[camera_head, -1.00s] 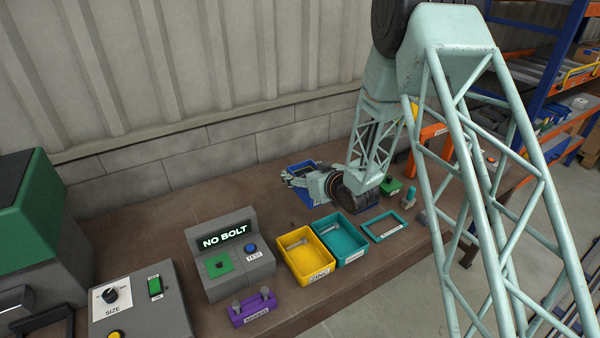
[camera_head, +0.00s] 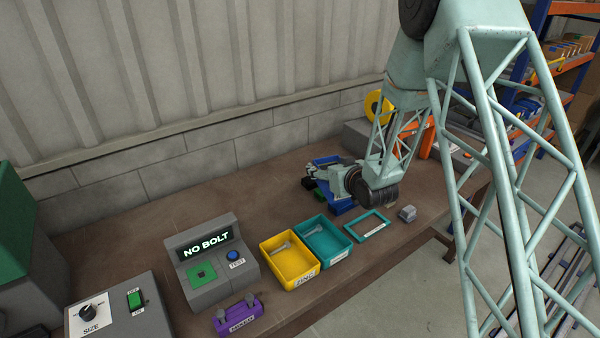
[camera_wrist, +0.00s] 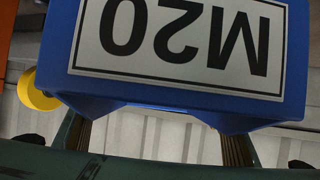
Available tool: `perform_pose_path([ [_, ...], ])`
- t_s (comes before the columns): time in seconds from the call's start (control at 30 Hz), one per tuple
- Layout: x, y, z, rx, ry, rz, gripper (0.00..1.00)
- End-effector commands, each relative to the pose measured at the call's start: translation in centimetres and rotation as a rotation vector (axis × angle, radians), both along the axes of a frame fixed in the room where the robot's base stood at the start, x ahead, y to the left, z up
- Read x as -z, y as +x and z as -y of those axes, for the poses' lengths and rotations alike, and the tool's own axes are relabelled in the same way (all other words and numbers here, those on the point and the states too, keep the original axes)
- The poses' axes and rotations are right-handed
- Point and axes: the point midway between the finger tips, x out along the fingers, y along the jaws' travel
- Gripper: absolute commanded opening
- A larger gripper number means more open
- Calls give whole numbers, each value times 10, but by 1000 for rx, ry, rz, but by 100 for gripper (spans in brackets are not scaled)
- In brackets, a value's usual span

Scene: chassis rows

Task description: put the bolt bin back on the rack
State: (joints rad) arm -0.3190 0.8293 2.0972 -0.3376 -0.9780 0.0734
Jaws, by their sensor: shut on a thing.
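A blue bolt bin (camera_wrist: 60,40) labelled M20 fills the upper part of the wrist view, its label upside down there. My gripper (camera_wrist: 155,140) is shut on it, with a finger at each side below the label. In the head view, blue parts of the bin (camera_head: 342,208) show around my gripper (camera_head: 312,184), above the back part of the bench. My wrist hides most of the bin there, and I cannot tell its height above the bench. A blue-and-orange rack (camera_head: 541,25) stands at the right, partly hidden by my arm.
The brown bench (camera_head: 150,195) holds a NO BOLT tester (camera_head: 212,265), a yellow bin (camera_head: 290,260), a teal bin (camera_head: 323,242), a teal frame (camera_head: 367,227) and a purple holder (camera_head: 238,316). A yellow spool (camera_head: 376,106) stands at the back.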

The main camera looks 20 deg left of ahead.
Motion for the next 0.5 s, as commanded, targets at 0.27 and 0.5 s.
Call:
perform_pose_path([
  [0.27,-15,26,105,170,0,3,42],
  [0.5,-27,37,195,317,1,1,41],
])
